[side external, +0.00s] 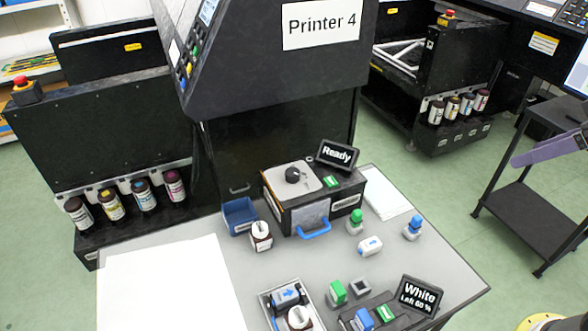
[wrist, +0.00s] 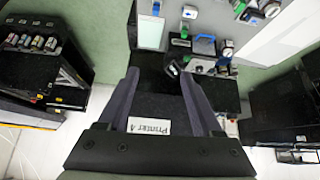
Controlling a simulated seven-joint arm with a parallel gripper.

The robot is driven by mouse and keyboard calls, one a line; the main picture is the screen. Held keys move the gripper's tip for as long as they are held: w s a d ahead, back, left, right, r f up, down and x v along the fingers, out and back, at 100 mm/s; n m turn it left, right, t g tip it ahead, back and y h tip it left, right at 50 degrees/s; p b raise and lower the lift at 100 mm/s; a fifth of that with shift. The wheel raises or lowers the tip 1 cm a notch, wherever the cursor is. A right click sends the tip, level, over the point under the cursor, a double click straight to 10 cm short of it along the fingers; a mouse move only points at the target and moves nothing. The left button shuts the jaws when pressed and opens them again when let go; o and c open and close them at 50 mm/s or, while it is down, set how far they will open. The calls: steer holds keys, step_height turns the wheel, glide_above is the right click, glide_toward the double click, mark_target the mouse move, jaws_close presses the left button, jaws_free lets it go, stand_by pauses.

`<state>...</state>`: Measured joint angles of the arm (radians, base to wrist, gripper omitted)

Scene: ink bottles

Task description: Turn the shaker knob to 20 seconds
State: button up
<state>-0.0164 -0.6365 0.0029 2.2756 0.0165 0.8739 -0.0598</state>
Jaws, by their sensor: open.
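The shaker (side external: 311,215) is a black box with a grey top plate and a blue front handle, standing on the grey table in the side external view. Its round black knob (side external: 292,174) sits on the plate; the dial marks are too small to read. A small black display (side external: 337,155) beside it reads "Ready". In the wrist view the shaker is small and upside down, with its blue handle (wrist: 204,45) showing. My gripper (wrist: 160,75) is open and empty in the wrist view, its two grey-purple fingers wide apart. The shaker lies beyond the fingertips, well clear of them.
Printer 4 (side external: 270,60) stands behind the shaker. A blue bin (side external: 239,216) and an ink bottle (side external: 261,238) stand left of it. Small green-capped and blue-capped bottles (side external: 413,228) stand to its right. A "White" display (side external: 417,296) is at the front. White sheet (side external: 165,285) lies front left.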

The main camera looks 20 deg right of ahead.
steer(key=shift+o, duration=0.3)
steer(key=w+a+r, duration=0.1)
steer(key=w+r, duration=0.1)
steer(key=w, duration=0.3)
steer(key=w+a+r+n, duration=0.1)
steer(key=w+a+r, duration=0.1)
steer(key=w, duration=0.4)
steer(key=shift+w+r+y, duration=0.2)
steer(key=shift+r+y, duration=0.15)
steer(key=shift+y, duration=0.05)
steer(key=n+g+y, duration=0.1)
steer(key=n+g, duration=0.2)
glide_above(293, 172)
steer(key=s+d, duration=0.2)
steer(key=s, duration=0.3)
step_height(293, 172, down, 18)
steer(key=x, duration=1.2)
steer(key=shift+w+d+f, duration=0.1)
steer(key=shift+w+f, duration=0.1)
steer(key=shift+f, duration=0.2)
steer(key=shift+n, duration=0.3)
jaws_close()
